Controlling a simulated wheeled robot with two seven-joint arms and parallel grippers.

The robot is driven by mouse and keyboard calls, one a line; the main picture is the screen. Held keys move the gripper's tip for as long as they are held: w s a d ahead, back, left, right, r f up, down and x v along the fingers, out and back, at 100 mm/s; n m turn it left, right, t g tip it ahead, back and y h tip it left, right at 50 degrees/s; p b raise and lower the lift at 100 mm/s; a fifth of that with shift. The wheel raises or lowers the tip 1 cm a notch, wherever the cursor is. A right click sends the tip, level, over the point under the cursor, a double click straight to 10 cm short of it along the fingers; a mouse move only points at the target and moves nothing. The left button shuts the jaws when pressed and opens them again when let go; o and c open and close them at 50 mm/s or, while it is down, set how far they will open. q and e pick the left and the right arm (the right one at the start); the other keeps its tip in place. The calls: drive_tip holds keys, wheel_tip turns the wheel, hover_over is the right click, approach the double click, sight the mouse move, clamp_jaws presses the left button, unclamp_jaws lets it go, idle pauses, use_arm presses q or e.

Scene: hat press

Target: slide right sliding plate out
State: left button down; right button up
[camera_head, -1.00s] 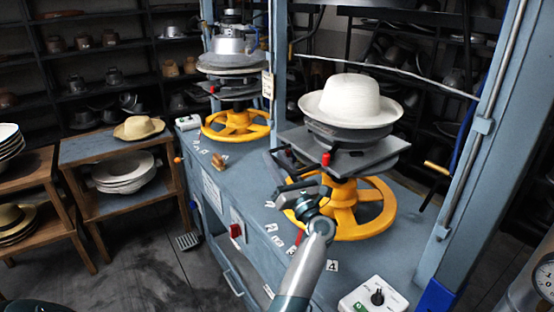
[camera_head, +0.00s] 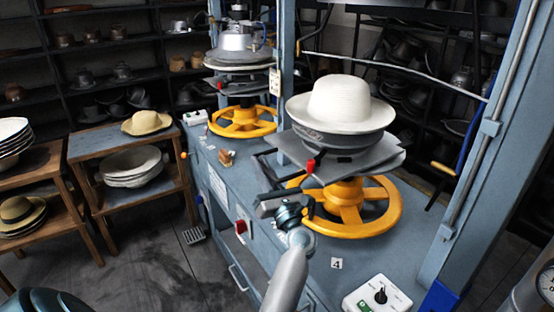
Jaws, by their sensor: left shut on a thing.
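The right sliding plate (camera_head: 378,160) is a dark grey plate under the right press mould. A white hat (camera_head: 340,100) sits on the mould (camera_head: 330,138) above it. A red handle (camera_head: 310,166) is at the plate's front edge. My left gripper (camera_head: 303,190) is at this front edge, just below the red knob, and is shut on the handle; the gripper's own body hides the exact contact. My right gripper does not show.
A yellow handwheel (camera_head: 385,212) is under the plate, close to my gripper. A control box (camera_head: 378,298) sits on the blue bench at the front right. A blue post (camera_head: 490,150) stands at the right. Left is another press with a yellow wheel (camera_head: 242,122).

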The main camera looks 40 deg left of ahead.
use_arm(q)
drive_tip(key=s+a+p, duration=0.1)
drive_tip(key=s+a, duration=0.2)
drive_tip(key=s, duration=0.6)
drive_tip(key=s+a+p, duration=0.1)
drive_tip(key=s+a, duration=0.3)
drive_tip(key=s, duration=0.5)
drive_tip(key=shift+s+a+p, duration=0.2)
drive_tip(key=shift+a+p, duration=0.1)
drive_tip(key=c, duration=1.8)
unclamp_jaws()
drive_tip(key=shift+s, duration=0.1)
drive_tip(key=shift+s+a, duration=0.1)
drive_tip(key=shift+s, duration=0.05)
